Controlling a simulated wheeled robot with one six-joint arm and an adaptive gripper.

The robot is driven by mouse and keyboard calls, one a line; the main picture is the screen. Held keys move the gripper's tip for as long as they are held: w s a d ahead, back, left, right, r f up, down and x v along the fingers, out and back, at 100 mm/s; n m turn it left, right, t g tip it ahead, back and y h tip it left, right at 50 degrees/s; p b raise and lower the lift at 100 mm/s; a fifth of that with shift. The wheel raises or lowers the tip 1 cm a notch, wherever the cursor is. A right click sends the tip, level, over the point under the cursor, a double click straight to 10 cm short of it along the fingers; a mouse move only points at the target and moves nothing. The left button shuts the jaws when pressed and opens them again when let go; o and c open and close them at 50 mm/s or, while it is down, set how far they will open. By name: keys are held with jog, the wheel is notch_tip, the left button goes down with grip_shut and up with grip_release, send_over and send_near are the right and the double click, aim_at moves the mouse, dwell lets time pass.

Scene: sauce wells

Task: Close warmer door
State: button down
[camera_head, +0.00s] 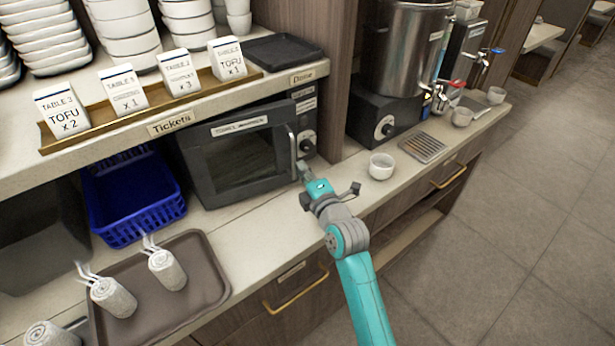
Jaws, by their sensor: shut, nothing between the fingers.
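The dark grey towel warmer (215,168) stands on the counter under the shelf. Its door has a dark window, a label along the top and an upright metal handle (292,146) on its right side. The door lies nearly flush with the front; I cannot tell whether a small gap is left. My gripper (304,170) is shut and empty, at the lower right of the door, close to the handle's bottom end. I cannot tell whether it touches the door. The dial panel (306,142) is right of the handle.
A blue basket (128,200) stands left of the warmer. A brown tray (205,282) with rolled towels is at the front left. A white cup (381,166) stands right of my gripper. A drinks urn (398,50) is behind it. Ticket cards line the shelf above.

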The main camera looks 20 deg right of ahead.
jog(key=shift+w, duration=0.2)
jog(key=shift+w, duration=1.5)
jog(key=shift+s, duration=0.1)
